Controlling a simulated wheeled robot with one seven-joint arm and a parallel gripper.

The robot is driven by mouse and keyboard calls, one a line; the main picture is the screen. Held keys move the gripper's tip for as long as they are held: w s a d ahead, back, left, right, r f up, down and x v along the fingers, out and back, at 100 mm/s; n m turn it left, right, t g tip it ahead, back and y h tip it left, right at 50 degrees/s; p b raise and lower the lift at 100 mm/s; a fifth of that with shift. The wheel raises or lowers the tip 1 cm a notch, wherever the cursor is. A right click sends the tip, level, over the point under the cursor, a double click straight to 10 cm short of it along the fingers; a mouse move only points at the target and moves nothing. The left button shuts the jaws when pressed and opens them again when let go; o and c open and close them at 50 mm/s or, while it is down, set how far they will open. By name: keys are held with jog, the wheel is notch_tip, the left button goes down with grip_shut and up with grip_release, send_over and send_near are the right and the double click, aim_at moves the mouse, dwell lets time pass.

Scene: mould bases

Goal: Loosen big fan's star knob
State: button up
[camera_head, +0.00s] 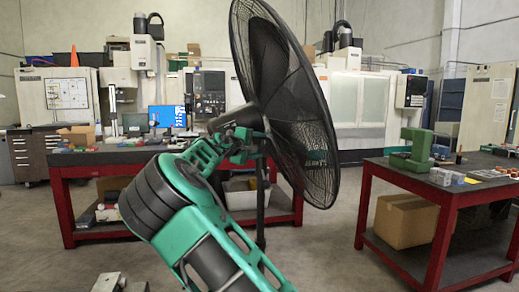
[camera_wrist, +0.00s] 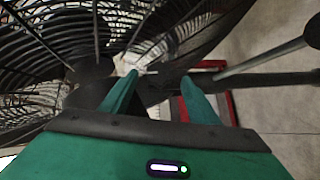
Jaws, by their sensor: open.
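The big fan (camera_head: 283,90) stands in the middle of the head view, with a round black wire cage on a dark pole. My green arm reaches up to the fan's motor housing from the front. The cage also fills the upper left of the wrist view (camera_wrist: 40,50). My gripper (camera_wrist: 155,80) has its two green fingers apart, with nothing clearly held between them. It is close to the fan's hub and pole. I cannot make out the star knob in either view.
A red-framed workbench (camera_head: 65,200) stands behind the fan.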

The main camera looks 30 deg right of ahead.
aim_at(263, 149)
jog(key=shift+x, duration=0.9)
jog(key=shift+s, duration=0.1)
jog(key=c, duration=1)
jog(key=shift+c, duration=0.2)
jog(key=shift+f, duration=0.15)
jog(key=n+h, duration=0.1)
jog(key=f+n+t+h, duration=0.1)
jog(key=n, duration=0.1)
jog(key=shift+h, duration=0.3)
jog(key=shift+d+f+n+t+h, duration=0.15)
jog(key=shift+n+t+h, duration=0.3)
jog(key=shift+n+t, duration=0.55)
jog(key=shift+f+n+t+h, duration=0.2)
jog(key=shift+n+t+h, duration=0.4)
jog(key=shift+n, duration=0.6)
